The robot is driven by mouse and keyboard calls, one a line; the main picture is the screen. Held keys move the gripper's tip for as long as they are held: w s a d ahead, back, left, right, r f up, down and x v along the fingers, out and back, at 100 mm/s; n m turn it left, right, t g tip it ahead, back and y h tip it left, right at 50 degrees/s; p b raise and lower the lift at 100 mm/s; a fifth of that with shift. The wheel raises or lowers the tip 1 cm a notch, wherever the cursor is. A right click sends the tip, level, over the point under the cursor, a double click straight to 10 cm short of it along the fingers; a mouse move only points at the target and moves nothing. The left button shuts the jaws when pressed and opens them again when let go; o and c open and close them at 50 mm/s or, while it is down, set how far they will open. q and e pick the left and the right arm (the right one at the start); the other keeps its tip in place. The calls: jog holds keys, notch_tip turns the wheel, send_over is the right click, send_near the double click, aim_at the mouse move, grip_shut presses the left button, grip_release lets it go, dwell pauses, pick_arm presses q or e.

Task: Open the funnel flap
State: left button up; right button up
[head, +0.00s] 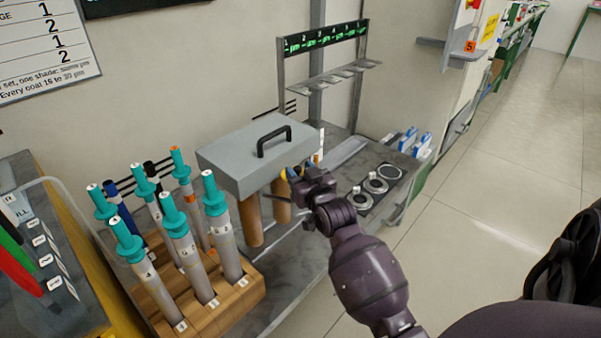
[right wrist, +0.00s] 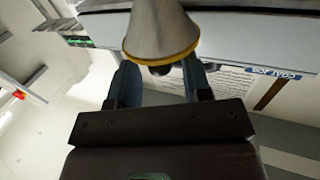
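A grey box-like cover (head: 235,155) with a black bar handle (head: 272,140) stands over the bench in the head view; I cannot tell whether a flap is part of it. My right gripper (head: 296,173) is at the cover's right front corner, away from the handle. A small yellow-edged part shows beside its fingers. In the right wrist view, a pale cone with a yellow rim (right wrist: 160,35) fills the space just beyond the fingertips. The two fingers (right wrist: 160,82) stand apart, with a dark knob-like part under the rim between them. Contact is unclear. My left gripper is out of view.
Teal-capped rods stand in a wooden block (head: 215,303) at the front left. Brown cylinders (head: 250,220) hang or stand under the cover. A rack with a green display (head: 325,38) stands behind. Round dials (head: 376,183) lie right of the gripper. Floor at right is clear.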

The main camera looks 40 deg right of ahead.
jog(key=c, duration=0.7)
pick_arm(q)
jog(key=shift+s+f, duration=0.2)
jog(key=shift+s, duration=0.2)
pick_arm(e)
grip_shut()
